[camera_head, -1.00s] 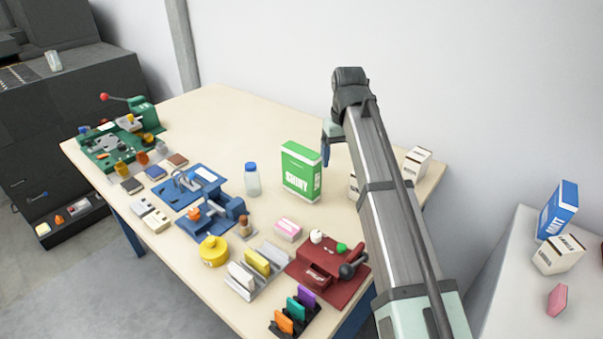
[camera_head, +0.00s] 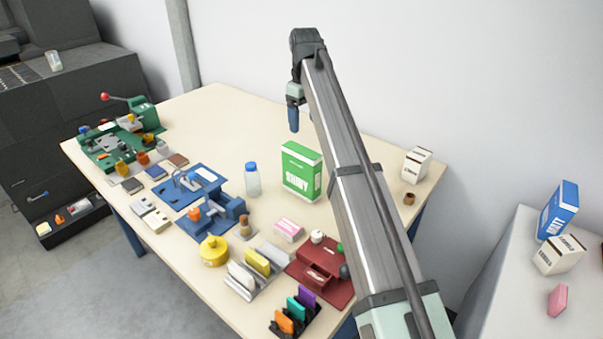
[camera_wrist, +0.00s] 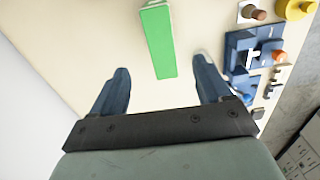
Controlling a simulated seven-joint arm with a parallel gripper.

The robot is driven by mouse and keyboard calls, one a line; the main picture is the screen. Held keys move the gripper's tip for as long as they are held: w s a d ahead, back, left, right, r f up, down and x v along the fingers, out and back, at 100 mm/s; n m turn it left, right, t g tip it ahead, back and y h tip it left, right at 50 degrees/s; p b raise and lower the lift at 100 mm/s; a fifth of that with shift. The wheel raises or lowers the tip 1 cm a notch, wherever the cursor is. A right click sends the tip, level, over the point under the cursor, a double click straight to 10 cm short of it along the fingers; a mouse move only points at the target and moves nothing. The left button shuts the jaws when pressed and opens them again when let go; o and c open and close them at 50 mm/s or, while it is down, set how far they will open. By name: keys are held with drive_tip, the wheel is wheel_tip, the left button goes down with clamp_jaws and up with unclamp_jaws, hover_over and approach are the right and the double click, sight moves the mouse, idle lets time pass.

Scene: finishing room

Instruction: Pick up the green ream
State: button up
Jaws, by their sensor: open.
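The green ream (camera_head: 301,171) is a green and white box standing upright on the table, with "SHINY" on its front. In the wrist view its green top (camera_wrist: 159,40) shows beyond my fingertips, roughly between their lines. My gripper (camera_head: 293,122) hangs above the far part of the table, behind the ream in the head view. The fingers are apart from the ream.
A clear bottle with a blue cap (camera_head: 252,179) stands just left of the ream. A pink-and-white box (camera_head: 288,230) and a red fixture (camera_head: 322,268) lie in front. A white carton (camera_head: 416,165) stands at right. The table's far area (camera_head: 225,115) is clear.

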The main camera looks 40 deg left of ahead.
sight(301, 150)
wheel_tip(301, 150, down, 8)
drive_tip(key=shift+f, duration=0.15)
drive_tip(key=shift+a+f, duration=0.15)
drive_tip(key=shift+f, duration=0.8)
drive_tip(key=shift+a+f, duration=0.2)
drive_tip(key=shift+f, duration=0.7)
drive_tip(key=shift+a+f, duration=0.15)
drive_tip(key=shift+f, duration=0.8)
drive_tip(key=shift+c, duration=0.4)
clamp_jaws()
drive_tip(key=shift+r, duration=0.1)
